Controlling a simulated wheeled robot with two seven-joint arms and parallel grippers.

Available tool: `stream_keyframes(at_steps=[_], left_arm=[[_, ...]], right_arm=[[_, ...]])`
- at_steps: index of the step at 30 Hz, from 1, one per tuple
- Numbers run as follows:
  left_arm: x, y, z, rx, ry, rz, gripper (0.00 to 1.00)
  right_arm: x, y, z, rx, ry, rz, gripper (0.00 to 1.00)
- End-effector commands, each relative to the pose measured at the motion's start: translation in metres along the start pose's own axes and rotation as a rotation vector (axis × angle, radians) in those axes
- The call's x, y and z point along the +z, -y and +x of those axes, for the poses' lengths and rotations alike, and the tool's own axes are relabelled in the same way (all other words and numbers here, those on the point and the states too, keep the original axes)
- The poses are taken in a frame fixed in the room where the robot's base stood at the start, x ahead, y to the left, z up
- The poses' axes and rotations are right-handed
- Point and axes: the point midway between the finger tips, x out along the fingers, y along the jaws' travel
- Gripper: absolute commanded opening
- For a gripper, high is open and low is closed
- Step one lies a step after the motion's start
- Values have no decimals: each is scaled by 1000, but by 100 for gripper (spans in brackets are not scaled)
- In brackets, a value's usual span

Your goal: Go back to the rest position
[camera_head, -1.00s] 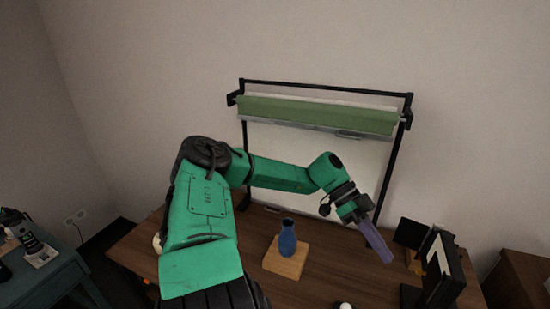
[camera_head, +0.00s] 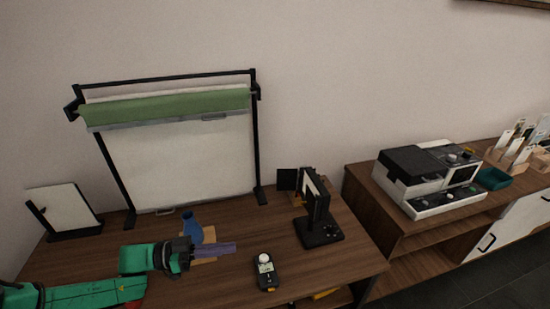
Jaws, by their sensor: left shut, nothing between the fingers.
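My left arm comes in low from the left edge over the table, and my left gripper (camera_head: 228,248) points to the right. Its purple fingers are together with nothing between them. It is in front of a blue vase (camera_head: 193,227) that stands on a small wooden board (camera_head: 209,239); the fingers hide part of the board. My right gripper is not in view.
The wooden table (camera_head: 340,258) bears a frame with a green roll (camera_head: 165,107), a white panel on a black stand (camera_head: 62,208), a black lamp-like device (camera_head: 318,215) and a handheld meter (camera_head: 265,272). A cabinet with a grey machine (camera_head: 428,180) stands to the right.

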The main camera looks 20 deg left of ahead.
Motion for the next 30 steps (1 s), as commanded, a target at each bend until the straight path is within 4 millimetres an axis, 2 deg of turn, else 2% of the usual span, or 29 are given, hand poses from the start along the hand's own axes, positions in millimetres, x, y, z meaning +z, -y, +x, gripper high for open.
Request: stream_keyframes(at_steps=[2, 4, 10, 12, 14, 18, 23, 30], left_arm=[[1, 0, 2, -4, 1, 0, 0], [8, 0, 12, -35, 6, 2, 0], [52, 3, 82, -321, 128, 24, 0], [63, 5, 96, -446, 219, 20, 0], [70, 6, 98, -545, 310, 3, 0], [84, 0, 80, -714, 529, -69, 0], [94, -19, 47, -808, 731, -171, 0], [105, -61, -2, -853, 972, -342, 0]], right_arm=[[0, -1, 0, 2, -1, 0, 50], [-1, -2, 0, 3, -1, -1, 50], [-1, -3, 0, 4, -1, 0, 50], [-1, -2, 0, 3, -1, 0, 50], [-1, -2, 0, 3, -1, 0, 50], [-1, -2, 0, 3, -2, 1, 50], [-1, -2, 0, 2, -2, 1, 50], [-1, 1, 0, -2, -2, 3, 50]])
